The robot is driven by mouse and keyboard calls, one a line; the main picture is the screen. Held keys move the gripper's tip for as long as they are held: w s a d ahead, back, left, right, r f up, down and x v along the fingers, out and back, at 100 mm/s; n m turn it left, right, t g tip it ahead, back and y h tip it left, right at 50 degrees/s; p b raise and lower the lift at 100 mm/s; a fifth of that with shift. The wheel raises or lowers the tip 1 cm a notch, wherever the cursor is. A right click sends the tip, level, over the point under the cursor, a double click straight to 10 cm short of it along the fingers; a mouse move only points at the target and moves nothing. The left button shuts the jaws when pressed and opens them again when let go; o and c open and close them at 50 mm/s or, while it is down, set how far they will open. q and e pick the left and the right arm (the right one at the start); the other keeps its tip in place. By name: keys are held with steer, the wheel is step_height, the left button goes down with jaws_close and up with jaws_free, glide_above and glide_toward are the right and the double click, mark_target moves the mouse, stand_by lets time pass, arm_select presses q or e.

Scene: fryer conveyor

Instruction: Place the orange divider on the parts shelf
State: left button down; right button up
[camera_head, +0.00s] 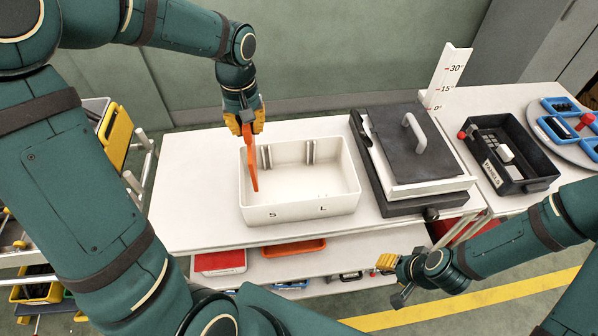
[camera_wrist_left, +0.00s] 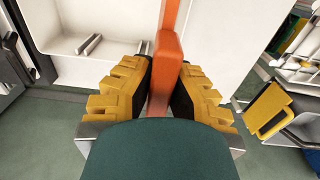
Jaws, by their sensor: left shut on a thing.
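The orange divider (camera_head: 251,160) is a thin upright plate over the left end of the white bin (camera_head: 300,212) marked S and L. My left gripper (camera_head: 247,120) is shut on its upper end. In the left wrist view the divider (camera_wrist_left: 167,65) stands between the yellow fingers (camera_wrist_left: 163,90). Whether its lower end touches the bin floor I cannot tell. My right gripper (camera_head: 392,276) is away from it, low at the right in front of the table; its finger gap is too small to read. The parts shelf (camera_head: 335,262) appears to be the lower level under the white tabletop.
A red tray (camera_head: 220,262) and an orange tray (camera_head: 293,249) lie on the lower shelf. A black-lidded box (camera_head: 408,155) stands right of the bin, then a black tray (camera_head: 507,185) with parts. A rack with yellow bins (camera_head: 117,135) stands at the left. The tabletop's front left is clear.

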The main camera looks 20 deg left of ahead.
arm_select(q)
steer(key=s+a+f+b, duration=0.2)
steer(key=s+a+b, duration=0.15)
steer(key=a, duration=0.45)
steer(key=s+a+f+b, duration=0.2)
steer(key=s+a, duration=0.2)
steer(key=a, duration=0.4)
step_height(320, 180, down, 10)
steer(key=b, duration=0.1)
steer(key=shift+d, duration=0.1)
steer(key=shift+f+b, duration=0.15)
steer(key=shift+b, duration=0.2)
steer(key=c, duration=1.4)
jaws_free()
steer(key=shift+f, duration=0.1)
steer(key=shift+o, duration=1.3)
